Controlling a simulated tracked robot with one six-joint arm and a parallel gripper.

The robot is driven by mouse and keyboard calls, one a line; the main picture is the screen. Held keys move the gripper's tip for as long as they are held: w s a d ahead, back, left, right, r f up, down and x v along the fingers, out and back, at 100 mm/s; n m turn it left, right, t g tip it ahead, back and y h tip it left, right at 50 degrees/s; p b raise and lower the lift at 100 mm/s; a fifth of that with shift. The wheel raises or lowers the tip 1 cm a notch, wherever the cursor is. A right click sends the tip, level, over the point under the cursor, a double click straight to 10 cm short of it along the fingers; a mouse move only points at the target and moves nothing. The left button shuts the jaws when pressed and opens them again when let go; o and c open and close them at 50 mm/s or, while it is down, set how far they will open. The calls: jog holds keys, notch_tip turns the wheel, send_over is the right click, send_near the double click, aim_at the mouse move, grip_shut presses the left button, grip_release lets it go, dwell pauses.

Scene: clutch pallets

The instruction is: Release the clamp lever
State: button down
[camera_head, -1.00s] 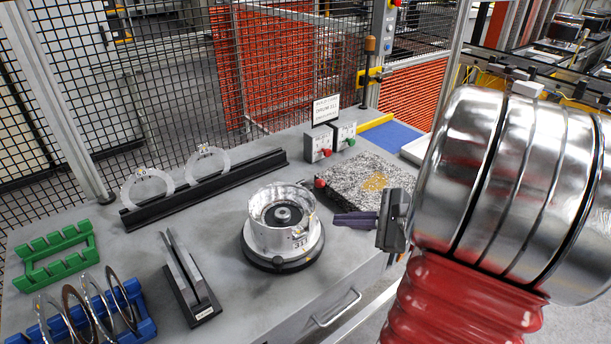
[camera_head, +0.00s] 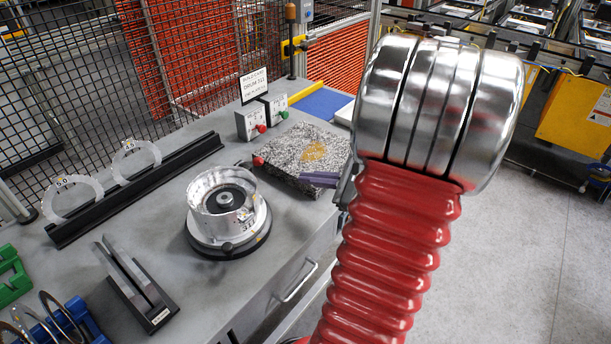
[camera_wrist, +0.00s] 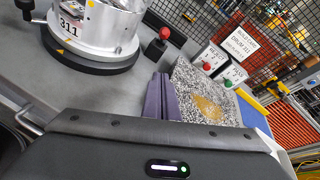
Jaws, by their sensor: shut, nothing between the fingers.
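The silver drum (camera_head: 226,200) marked 311 stands on a round black-edged base (camera_head: 232,247) on the bench; part of it shows in the wrist view (camera_wrist: 95,28). A red knob (camera_head: 258,161) on a short black post stands between the drum and the speckled slab, and it also shows in the wrist view (camera_wrist: 165,33). A black handle (camera_wrist: 25,8) shows beside the drum at the top left of the wrist view. I cannot tell which is the clamp lever. My gripper (camera_head: 320,180), with purple fingers, is shut and empty near the slab's front edge, apart from the drum and knob.
The speckled slab (camera_head: 290,148) has a yellow patch. Two small boxes (camera_head: 252,122) with red and green buttons and a sign (camera_head: 254,85) stand behind. A black rail (camera_head: 140,190) holds clear rings. A slotted black stand (camera_head: 140,290) is front left. Wire fencing closes the back.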

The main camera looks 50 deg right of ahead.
aim_at(249, 163)
jog(key=x, duration=0.8)
jog(key=shift+w+a+r, duration=0.1)
jog(key=shift+w, duration=0.3)
jog(key=shift+w+a+r, duration=0.4)
jog(key=shift+a+r, duration=0.05)
jog(key=shift+r, duration=0.25)
jog(key=shift+w+a+r, duration=0.4)
jog(key=shift+r, duration=0.3)
jog(key=shift+d, duration=0.1)
jog(key=shift+r, duration=0.1)
